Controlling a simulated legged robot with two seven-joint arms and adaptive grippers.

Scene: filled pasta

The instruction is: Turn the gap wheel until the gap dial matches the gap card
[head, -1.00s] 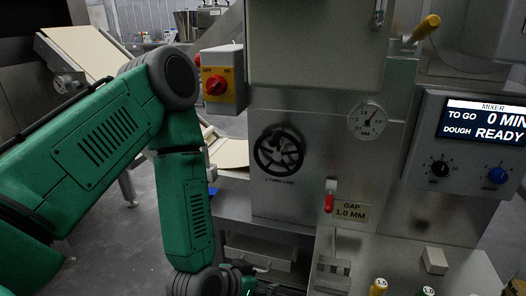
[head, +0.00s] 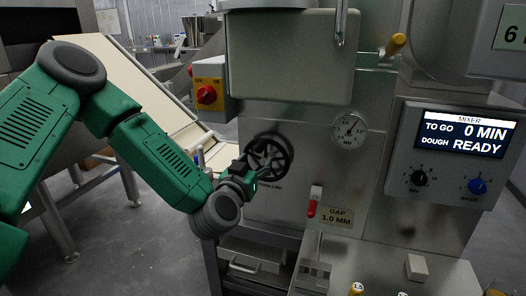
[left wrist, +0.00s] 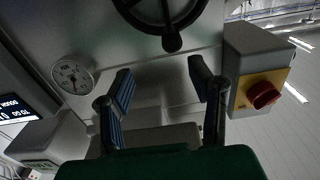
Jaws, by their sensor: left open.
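The gap wheel (head: 268,158) is a black spoked handwheel on the steel front of the machine; its rim and knob also show at the top of the left wrist view (left wrist: 170,38). The gap dial (head: 349,131) is a round white gauge marked MM, right of and above the wheel; its exact reading is too small to tell. The gap card (head: 336,217) reads "GAP 1.0 MM". My left gripper (head: 248,172) is at the wheel's left lower side; in the left wrist view its fingers (left wrist: 160,85) are apart with nothing between them. Whether it touches the wheel cannot be told. My right gripper is not in view.
A yellow switch box with a red knob (head: 206,95) is up left of the wheel. A red-handled lever (head: 312,207) sits left of the card. The mixer panel (head: 451,157) stands at right, and a sloping conveyor (head: 130,90) behind my left arm.

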